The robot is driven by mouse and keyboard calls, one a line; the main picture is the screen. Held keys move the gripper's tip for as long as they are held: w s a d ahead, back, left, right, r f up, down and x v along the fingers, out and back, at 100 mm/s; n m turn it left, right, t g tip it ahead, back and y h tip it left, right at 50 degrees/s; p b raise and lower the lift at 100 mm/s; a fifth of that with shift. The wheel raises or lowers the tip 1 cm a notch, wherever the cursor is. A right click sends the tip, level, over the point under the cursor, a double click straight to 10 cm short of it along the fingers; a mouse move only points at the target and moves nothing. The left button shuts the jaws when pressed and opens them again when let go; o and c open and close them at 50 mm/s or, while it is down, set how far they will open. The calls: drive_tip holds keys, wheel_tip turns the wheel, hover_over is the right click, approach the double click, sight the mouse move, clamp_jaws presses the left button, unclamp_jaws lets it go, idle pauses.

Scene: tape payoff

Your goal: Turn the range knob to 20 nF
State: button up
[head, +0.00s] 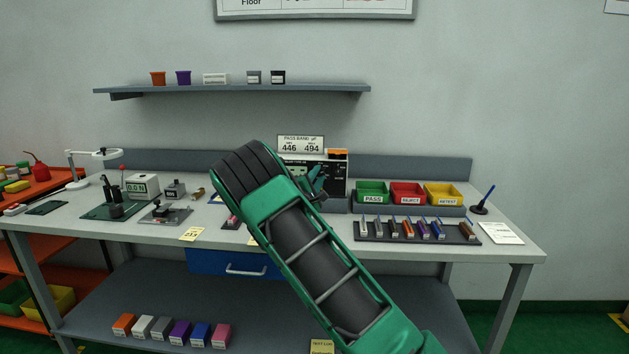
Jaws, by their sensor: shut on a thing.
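The meter (338,172) is a box with a dark front panel, standing at the back middle of the bench. My green arm crosses the foreground and covers its left and lower parts. My gripper (318,184) is at the front panel, small and partly behind my arm. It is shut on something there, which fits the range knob. The knob itself, its pointer and the range marks are hidden or too small to read.
A card reading 446 and 494 (301,144) stands above the meter. Right of it are green PASS (372,193), red REJECT (408,194) and yellow RETEST (443,195) bins. A dark tray (375,237) of several small parts lies in front.

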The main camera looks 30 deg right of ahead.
drive_tip(key=shift+o, duration=0.2)
drive_tip(key=m, duration=0.2)
drive_tip(key=m+g, duration=0.1)
drive_tip(key=m, duration=0.3)
drive_tip(key=shift+w+r+g, duration=0.15)
drive_tip(key=shift+r+g, duration=0.1)
drive_tip(key=shift+g, duration=0.15)
drive_tip(key=shift+m+g+y, duration=0.4)
drive_tip(key=shift+m+y, duration=0.1)
drive_tip(key=shift+m, duration=1)
drive_tip(key=shift+f, duration=0.1)
drive_tip(key=o, duration=1)
drive_tip(key=v, duration=1)
drive_tip(key=shift+a, duration=0.35)
